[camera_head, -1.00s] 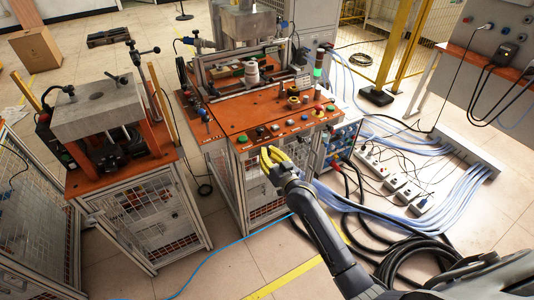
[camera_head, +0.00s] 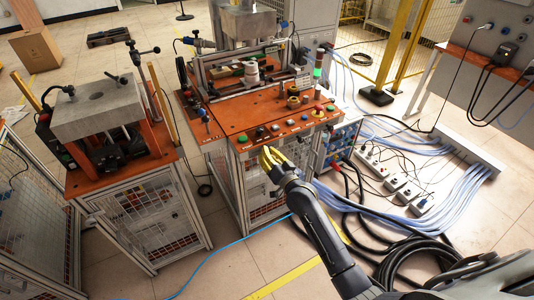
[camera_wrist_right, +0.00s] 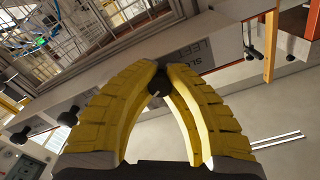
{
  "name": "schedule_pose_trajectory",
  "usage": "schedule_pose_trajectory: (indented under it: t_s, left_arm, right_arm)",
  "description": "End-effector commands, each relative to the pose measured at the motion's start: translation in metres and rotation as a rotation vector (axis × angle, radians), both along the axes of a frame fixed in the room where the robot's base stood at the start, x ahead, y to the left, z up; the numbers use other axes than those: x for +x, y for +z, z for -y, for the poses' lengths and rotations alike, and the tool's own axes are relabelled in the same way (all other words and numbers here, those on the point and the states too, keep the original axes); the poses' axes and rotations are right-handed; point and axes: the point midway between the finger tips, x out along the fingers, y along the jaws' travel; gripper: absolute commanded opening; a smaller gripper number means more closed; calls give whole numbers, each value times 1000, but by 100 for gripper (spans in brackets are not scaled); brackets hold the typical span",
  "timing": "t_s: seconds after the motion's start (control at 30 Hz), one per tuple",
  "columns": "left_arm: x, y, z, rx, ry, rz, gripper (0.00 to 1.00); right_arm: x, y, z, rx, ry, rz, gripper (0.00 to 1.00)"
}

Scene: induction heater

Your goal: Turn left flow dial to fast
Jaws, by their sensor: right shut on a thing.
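My right gripper (camera_head: 267,156) has yellow fingers and is at the front face of the orange-topped machine (camera_head: 235,118), just below its row of buttons. In the right wrist view, the fingers (camera_wrist_right: 160,72) are closed around a small black dial (camera_wrist_right: 157,84) on a light panel. Printed lettering (camera_wrist_right: 197,58), partly hidden by a finger, reads something like "SLOW" and "LEFT". The dial's pointer and exact setting are hidden or too small to read. My left gripper is in neither current view.
Other black knobs (camera_wrist_right: 68,117) stick out along the same panel on both sides. A second orange-topped station (camera_head: 125,165) stands to the left. Black cables (camera_head: 410,255) and blue hoses (camera_head: 455,200) lie on the floor to the right. The floor before the machine is mostly clear.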

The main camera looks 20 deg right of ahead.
Motion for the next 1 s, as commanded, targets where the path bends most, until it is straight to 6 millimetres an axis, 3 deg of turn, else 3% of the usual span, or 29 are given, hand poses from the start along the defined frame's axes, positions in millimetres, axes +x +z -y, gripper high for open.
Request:
schedule_pose_trajectory:
  t_s: [0.13,0.2,0.47,0.77,1.0]
  left_arm:
    - [0,0,0,0,0,0,44]
    - [0,0,0,0,0,0,44]
    - [0,0,0,0,0,0,44]
    - [-2,0,-3,3,0,-2,44]
    - [-1,0,-1,1,0,-1,44]
  right_arm:
    - [-2,-7,-2,-2,3,-12,0]
    - [-2,-7,-2,-3,3,-12,14]
    - [-1,-3,-1,-2,1,-6,45]
    - [-2,-2,0,-2,1,-3,46]
    - [-28,-2,5,-3,1,-3,46]
